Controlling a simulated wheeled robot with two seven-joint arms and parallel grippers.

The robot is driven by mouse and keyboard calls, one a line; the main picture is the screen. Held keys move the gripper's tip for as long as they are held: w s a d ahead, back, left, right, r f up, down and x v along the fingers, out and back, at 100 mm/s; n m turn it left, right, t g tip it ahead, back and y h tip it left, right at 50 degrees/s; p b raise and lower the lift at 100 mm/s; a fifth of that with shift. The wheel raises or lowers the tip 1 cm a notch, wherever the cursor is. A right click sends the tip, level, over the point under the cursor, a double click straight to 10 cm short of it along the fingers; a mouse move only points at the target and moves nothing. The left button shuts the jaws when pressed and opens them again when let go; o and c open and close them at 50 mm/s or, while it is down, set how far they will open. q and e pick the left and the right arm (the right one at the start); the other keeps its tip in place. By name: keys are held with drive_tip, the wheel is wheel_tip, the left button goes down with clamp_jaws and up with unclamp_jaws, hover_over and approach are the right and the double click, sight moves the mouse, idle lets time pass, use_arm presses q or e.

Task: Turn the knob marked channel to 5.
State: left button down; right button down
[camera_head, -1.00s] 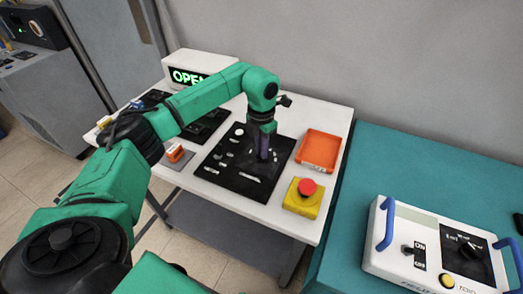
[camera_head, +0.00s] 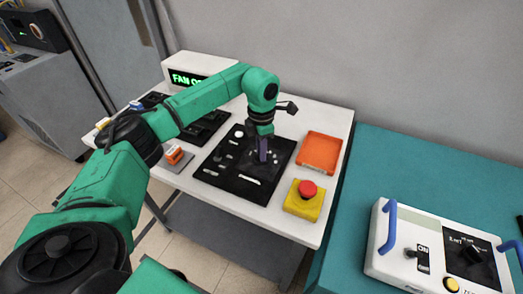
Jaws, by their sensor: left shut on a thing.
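My left gripper (camera_head: 263,151) points down over the black control panel (camera_head: 222,182) on the white table, at the panel's right part. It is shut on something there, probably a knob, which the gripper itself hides. The panel's white markings are too small to read, so I cannot tell which knob is marked channel or where it points. The white display box (camera_head: 190,64) behind shows green letters that begin "FAN", partly covered by my arm. My right gripper is not in view.
An orange tray (camera_head: 320,152) and a yellow box with a red button (camera_head: 305,197) lie right of the panel. A small orange item (camera_head: 175,155) is at left. A white instrument with blue handles (camera_head: 431,250) stands on the teal table (camera_head: 385,170).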

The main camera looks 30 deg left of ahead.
use_arm(q)
drive_tip(key=shift+w+r, duration=0.15)
drive_tip(key=shift+r, duration=0.05)
drive_tip(key=c, duration=1)
unclamp_jaws()
drive_tip(key=shift+c, duration=0.2)
drive_tip(key=shift+o, duration=0.9)
drive_tip(key=shift+f, duration=0.1)
wheel_tip(320, 180, up, 15)
drive_tip(key=b, duration=0.1)
drive_tip(key=shift+f, duration=0.15)
